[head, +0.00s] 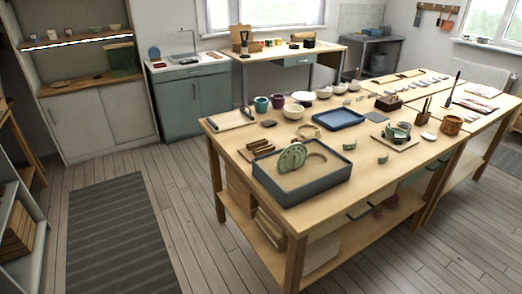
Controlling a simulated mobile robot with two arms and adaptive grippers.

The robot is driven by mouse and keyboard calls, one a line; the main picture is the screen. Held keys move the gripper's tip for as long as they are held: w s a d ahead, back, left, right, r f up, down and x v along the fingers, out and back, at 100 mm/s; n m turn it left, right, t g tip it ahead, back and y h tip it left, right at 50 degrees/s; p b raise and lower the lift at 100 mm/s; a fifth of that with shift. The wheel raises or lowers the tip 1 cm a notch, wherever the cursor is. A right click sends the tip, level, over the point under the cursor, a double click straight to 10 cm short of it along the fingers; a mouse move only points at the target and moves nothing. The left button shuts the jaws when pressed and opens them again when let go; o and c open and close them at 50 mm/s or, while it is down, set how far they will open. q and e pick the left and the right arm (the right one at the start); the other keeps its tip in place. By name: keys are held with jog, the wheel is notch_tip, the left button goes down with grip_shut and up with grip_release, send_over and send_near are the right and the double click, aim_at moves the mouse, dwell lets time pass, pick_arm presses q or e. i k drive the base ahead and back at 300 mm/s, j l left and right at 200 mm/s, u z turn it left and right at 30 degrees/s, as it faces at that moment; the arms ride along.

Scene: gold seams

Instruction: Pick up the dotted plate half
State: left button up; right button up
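A green plate half (291,158) with light dots stands on edge in a dark grey box (319,186) filled with a tan, sand-like material. The box is at the near left part of the wooden worktable. A round ring-shaped mark or object lies beside the plate half in the box; I cannot tell which. Neither of my grippers shows in the head view, and nothing is seen touching the plate half.
The wooden worktable (237,142) also holds a blue tray (339,119), several bowls, green pieces on a board (386,143) and a brown pot (452,125). A striped mat (117,235) lies on the open floor to the left. A green cabinet (190,102) stands behind.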

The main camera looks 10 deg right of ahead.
aim_at(299, 149)
jog(key=i+l, duration=0.15)
jog(key=l, duration=0.25)
jog(key=i+l, duration=0.15)
jog(key=l, duration=0.25)
jog(key=i+l, duration=0.15)
jog(key=l, duration=0.25)
jog(key=u, duration=0.05)
